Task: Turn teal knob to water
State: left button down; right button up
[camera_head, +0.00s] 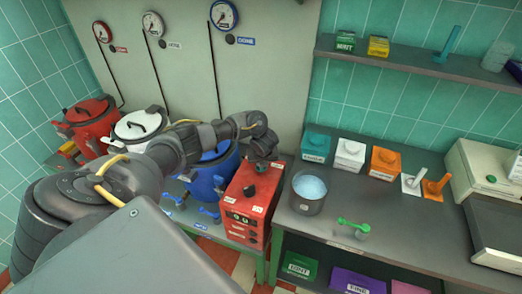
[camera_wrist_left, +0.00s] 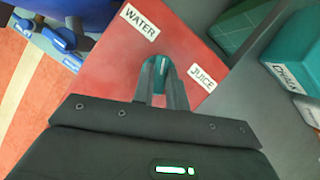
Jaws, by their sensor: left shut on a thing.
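The teal knob (camera_wrist_left: 161,62) sits on the top of a red box (camera_wrist_left: 108,72), between a WATER label (camera_wrist_left: 140,21) at upper left and a JUICE label (camera_wrist_left: 208,77) at right in the left wrist view. A pale mark on the knob points about straight up in that view, between the two labels. My left gripper (camera_wrist_left: 162,80) is shut on the knob, one finger on each side, hiding its lower part. In the head view my left gripper (camera_head: 262,164) is over the far part of the red box (camera_head: 242,222). My right gripper is not in view.
A blue kettle (camera_head: 205,180) stands left of the red box, with white (camera_head: 137,127) and red (camera_head: 92,121) kettles beyond. A metal pot (camera_head: 308,193) of pale blue contents stands close on the right. A green scoop (camera_head: 352,225) lies on the grey counter.

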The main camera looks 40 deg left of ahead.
pick_arm(q)
jog(key=shift+w+r+n+g+y+p, duration=0.1)
jog(key=shift+n+g+y+p, duration=0.35)
jog(key=shift+n, duration=1.15)
jog(key=c, duration=1.4)
grip_release()
